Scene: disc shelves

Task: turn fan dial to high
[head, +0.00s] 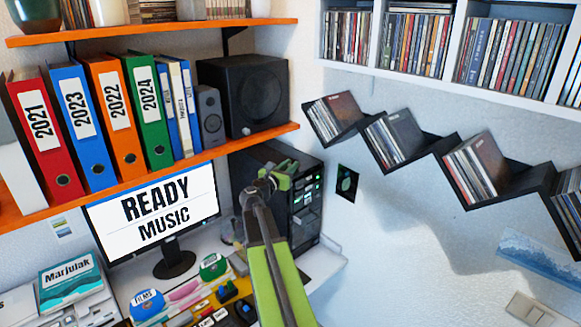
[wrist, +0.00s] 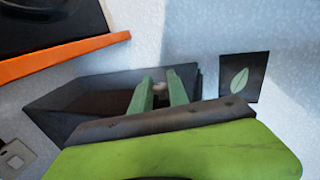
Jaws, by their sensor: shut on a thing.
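The dark computer tower (head: 306,208) stands at the right end of the desk, with small green lights on its front. My green gripper (head: 280,178) is up against its upper part and hides some of it. In the wrist view my two fingers (wrist: 155,92) reach over the dark tower (wrist: 75,93). They are shut on a small pale knob (wrist: 160,86), which looks like the fan dial. Its setting and any marks around it are too small or hidden to read.
An orange shelf (head: 215,148) with binders and a black speaker (head: 243,95) hangs above left. The monitor (head: 152,215) stands to the left. A leaf picture (head: 347,183) and zigzag disc shelf (head: 455,170) are on the right wall.

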